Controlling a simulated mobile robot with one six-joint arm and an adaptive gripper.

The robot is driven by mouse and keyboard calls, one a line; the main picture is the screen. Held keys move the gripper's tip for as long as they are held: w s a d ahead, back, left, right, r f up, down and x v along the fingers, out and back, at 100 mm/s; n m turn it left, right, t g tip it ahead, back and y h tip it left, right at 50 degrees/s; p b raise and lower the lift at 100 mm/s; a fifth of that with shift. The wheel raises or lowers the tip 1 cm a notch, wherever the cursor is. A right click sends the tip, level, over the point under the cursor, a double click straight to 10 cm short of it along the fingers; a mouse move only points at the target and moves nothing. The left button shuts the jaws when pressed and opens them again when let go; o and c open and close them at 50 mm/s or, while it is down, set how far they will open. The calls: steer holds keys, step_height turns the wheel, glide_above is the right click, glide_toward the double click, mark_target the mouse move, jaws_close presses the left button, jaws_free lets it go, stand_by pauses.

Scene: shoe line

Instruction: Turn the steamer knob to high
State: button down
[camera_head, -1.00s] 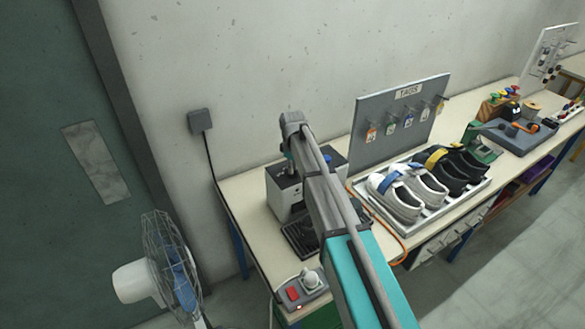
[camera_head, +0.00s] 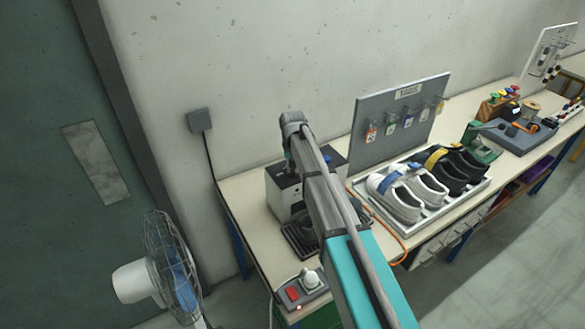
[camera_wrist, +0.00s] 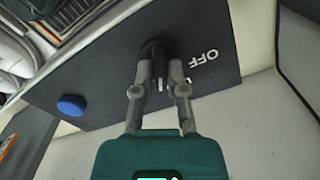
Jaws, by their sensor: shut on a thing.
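The steamer (camera_head: 284,190) is a grey box with a dark top at the left end of the bench. Much of it is hidden behind my arm in the head view. In the wrist view its dark panel (camera_wrist: 110,103) carries the black knob (camera_wrist: 155,48) and white "OFF" lettering to the knob's right. My gripper (camera_wrist: 160,72) is shut on the knob, with a finger on either side. The "high" mark cannot be made out.
A blue button (camera_wrist: 71,105) sits on the panel left of the knob. A tray (camera_head: 440,212) of several shoes and a tag board (camera_head: 372,150) stand right of the steamer. A red switch box (camera_head: 300,292) is at the front edge. A fan (camera_head: 172,270) stands left.

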steer(key=m, duration=0.6)
steer(key=shift+m, duration=0.3)
stand_by(0.4)
steer(key=c, duration=0.7)
jaws_free()
